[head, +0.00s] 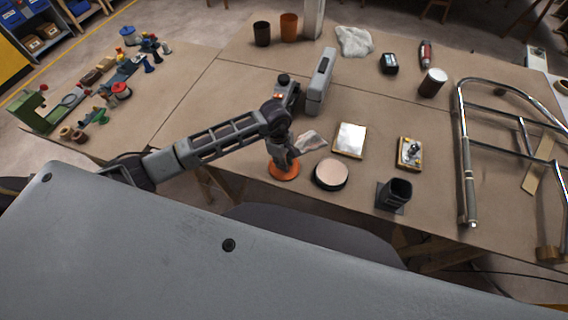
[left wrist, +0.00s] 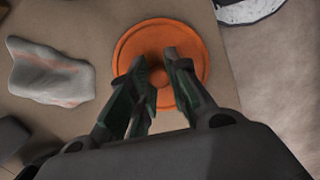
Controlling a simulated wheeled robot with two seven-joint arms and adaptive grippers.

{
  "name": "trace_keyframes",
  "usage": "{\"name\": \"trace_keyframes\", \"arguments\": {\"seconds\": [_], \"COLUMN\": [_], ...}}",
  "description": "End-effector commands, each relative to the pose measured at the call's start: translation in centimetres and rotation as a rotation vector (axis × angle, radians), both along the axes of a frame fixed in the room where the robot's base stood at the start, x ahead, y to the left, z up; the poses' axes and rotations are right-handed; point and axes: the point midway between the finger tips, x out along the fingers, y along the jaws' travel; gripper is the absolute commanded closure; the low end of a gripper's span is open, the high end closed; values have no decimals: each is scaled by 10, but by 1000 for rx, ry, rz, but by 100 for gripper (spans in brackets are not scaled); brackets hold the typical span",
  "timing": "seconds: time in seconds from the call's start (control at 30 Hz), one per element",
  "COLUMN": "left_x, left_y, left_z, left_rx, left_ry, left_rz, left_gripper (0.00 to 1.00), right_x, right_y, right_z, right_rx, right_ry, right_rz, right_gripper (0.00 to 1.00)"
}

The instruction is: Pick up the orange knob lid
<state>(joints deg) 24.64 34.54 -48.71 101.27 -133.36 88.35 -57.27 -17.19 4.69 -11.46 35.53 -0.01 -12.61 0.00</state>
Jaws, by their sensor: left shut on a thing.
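The orange knob lid (head: 284,171) is a round disc with a knob in its middle, near the front edge of the table. In the left wrist view the lid (left wrist: 133,45) lies below my left gripper (left wrist: 161,68). The two fingers stand on either side of the knob (left wrist: 159,76) and are shut on it. In the head view my left gripper (head: 287,158) comes down on the lid from above, and its fingers hide part of the lid. I cannot tell whether the lid touches the table. My right gripper is not in view.
A round pink-topped tin (head: 331,174) stands close right of the lid, with a crumpled cloth (head: 311,141) behind. A white-faced square (head: 350,139), a dark holder (head: 394,194) and a metal tube frame (head: 467,150) are farther right. The table's left middle (head: 170,105) is clear.

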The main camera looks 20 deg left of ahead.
Motion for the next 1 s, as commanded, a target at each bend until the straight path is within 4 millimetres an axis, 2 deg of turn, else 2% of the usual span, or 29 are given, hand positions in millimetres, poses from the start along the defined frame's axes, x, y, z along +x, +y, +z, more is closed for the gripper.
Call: {"name": "trace_keyframes", "arguments": {"seconds": [0.27, 0.7, 1.0], "left_x": [1, 1, 0], "left_y": [0, 0, 0], "left_z": [13, 73, 98], "left_rx": [-1, 0, 0], "left_ry": [-3, -4, 0], "left_rz": [-2, -1, 0], "left_gripper": [98, 99, 99], "right_x": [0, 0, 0], "right_y": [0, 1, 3], "right_z": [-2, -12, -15], "right_rx": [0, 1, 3], "right_ry": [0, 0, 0], "right_rz": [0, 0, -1], "right_gripper": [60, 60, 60]}}
